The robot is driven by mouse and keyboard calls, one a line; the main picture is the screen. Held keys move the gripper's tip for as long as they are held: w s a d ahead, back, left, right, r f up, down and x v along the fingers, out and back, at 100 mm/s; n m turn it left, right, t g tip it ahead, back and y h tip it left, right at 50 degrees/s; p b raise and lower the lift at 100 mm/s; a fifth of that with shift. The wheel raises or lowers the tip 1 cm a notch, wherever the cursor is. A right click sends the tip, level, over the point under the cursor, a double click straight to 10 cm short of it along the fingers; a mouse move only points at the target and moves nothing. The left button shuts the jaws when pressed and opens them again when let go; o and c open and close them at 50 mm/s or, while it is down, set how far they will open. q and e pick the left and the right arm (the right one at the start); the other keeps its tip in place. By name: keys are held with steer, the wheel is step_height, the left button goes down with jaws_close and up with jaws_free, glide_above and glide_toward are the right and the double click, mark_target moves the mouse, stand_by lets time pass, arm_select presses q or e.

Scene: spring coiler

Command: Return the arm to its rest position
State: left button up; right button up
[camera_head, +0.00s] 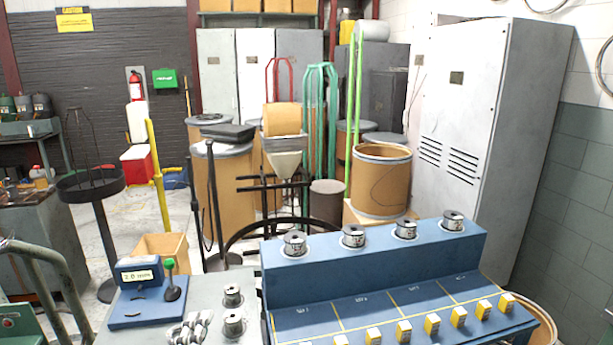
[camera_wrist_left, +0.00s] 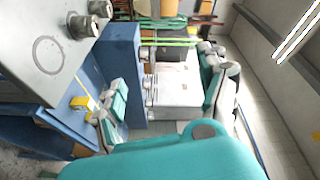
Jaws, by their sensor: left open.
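My left gripper (camera_wrist_left: 162,68) shows in the left wrist view, with its two teal and grey fingers spread wide apart. Nothing is held between the fingers. Behind the gap are a blue stand side and pale grey surfaces. A large teal part of my own arm or gripper fills the bottom of that view. Neither gripper can be made out in the head view, and my right gripper shows in neither view.
A blue sloped stand (camera_head: 375,258) carries several metal spools and yellow-marked blocks. Left of it, a grey bench holds two spools (camera_head: 233,325) and a blue gauge marked 2.0 mm (camera_head: 140,275). A tall grey cabinet (camera_head: 490,140) stands behind right; drums stand behind.

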arm_select(q)
steer(key=s+a+f+n+g+y, duration=0.35)
steer(key=s+f+n+g, duration=0.5)
steer(key=s+f, duration=0.4)
steer(key=s+f+n+g+h, duration=0.1)
steer(key=s+f+n+g, duration=0.25)
steer(key=s, duration=0.35)
steer(key=s+f+n+g+h, duration=0.1)
steer(key=s+f+n+g, duration=0.15)
steer(key=s+f, duration=0.3)
step_height(320, 180, down, 25)
steer(key=s+m+g, duration=0.1)
steer(key=s, duration=0.1)
steer(key=s+a+f+g, duration=0.1)
steer(key=s+a+f, duration=0.1)
steer(key=s+f, duration=1.4)
steer(key=shift+s+a, duration=0.3)
steer(key=shift+f+m+g, duration=0.1)
steer(key=shift+m+g, duration=0.15)
